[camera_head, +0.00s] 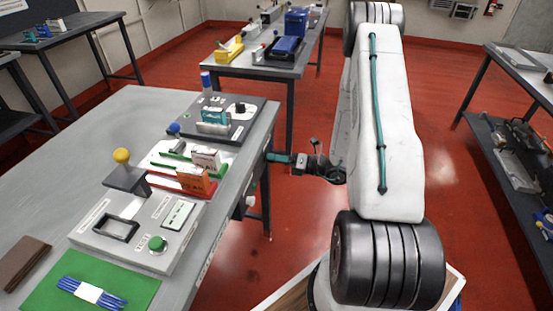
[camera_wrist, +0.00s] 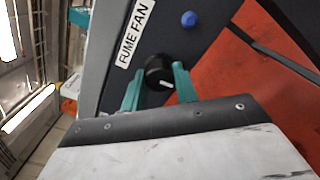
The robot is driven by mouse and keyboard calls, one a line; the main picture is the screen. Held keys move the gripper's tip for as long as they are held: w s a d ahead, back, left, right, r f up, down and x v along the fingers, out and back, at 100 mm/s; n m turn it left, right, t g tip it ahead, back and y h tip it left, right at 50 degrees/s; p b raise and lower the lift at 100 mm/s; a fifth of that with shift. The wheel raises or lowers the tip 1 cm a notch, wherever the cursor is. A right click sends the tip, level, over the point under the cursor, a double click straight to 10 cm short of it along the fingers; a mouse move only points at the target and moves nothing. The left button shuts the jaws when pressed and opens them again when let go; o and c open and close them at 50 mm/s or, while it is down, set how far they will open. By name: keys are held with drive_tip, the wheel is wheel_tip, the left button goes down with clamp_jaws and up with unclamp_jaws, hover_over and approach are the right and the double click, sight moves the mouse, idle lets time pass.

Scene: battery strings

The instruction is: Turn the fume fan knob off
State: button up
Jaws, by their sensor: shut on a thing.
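The fume fan knob (camera_wrist: 159,70) is a round black knob on a dark panel in the wrist view, with a small pale mark near its lower edge. A white "FUME FAN" label (camera_wrist: 135,32) is beside it. My gripper (camera_wrist: 158,80) has its teal fingers on either side of the knob and is shut on it. In the head view my gripper (camera_head: 277,157) reaches the right side of the grey bench, and the knob is hidden there.
The grey bench (camera_head: 60,135) holds a control box (camera_head: 95,238) with a yellow-ball lever and green button, card holders and a dark fixture plate (camera_head: 240,125). A blue button (camera_wrist: 189,19) is near the knob. Red floor is open between the benches.

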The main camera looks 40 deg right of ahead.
drive_tip(key=shift+m, duration=0.6)
drive_tip(key=o, duration=1)
drive_tip(key=shift+c, duration=0.2)
drive_tip(key=shift+d, duration=0.1)
drive_tip(key=v, duration=0.7)
drive_tip(key=shift+s+d, duration=0.2)
drive_tip(key=shift+s, duration=0.1)
